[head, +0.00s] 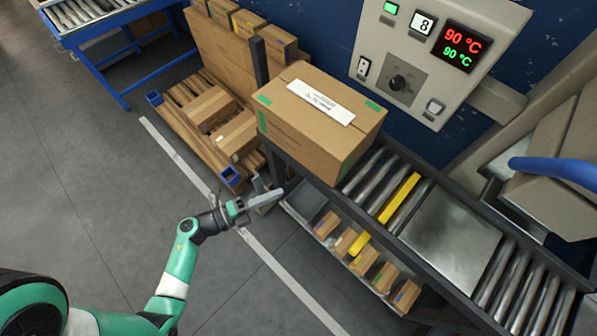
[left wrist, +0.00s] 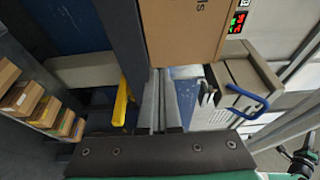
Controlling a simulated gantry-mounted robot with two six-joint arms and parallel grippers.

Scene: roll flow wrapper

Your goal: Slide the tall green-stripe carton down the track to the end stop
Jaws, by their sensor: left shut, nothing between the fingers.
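The tall carton with green stripes (head: 305,125) is brown, with a white label on top, and stands upright at the upper left end of the roller track. In the left wrist view its brown side (left wrist: 180,35) is at the top, just beyond the fingers. My left gripper (head: 275,196) is shut and empty, beside the track and low at the carton's near left side. It also shows in the left wrist view (left wrist: 161,95). I cannot tell whether it touches the carton. The track (head: 510,290) slopes to the lower right in the head view. I cannot make out the end stop.
A yellow bar (head: 399,198) and a flat metal plate (head: 450,237) lie along the track. A lower shelf holds several small cartons (head: 365,261). A control panel (head: 430,55) stands behind. Stacked cartons (head: 235,135) are at left. A dark green-marked piece (left wrist: 303,155) may be my right arm.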

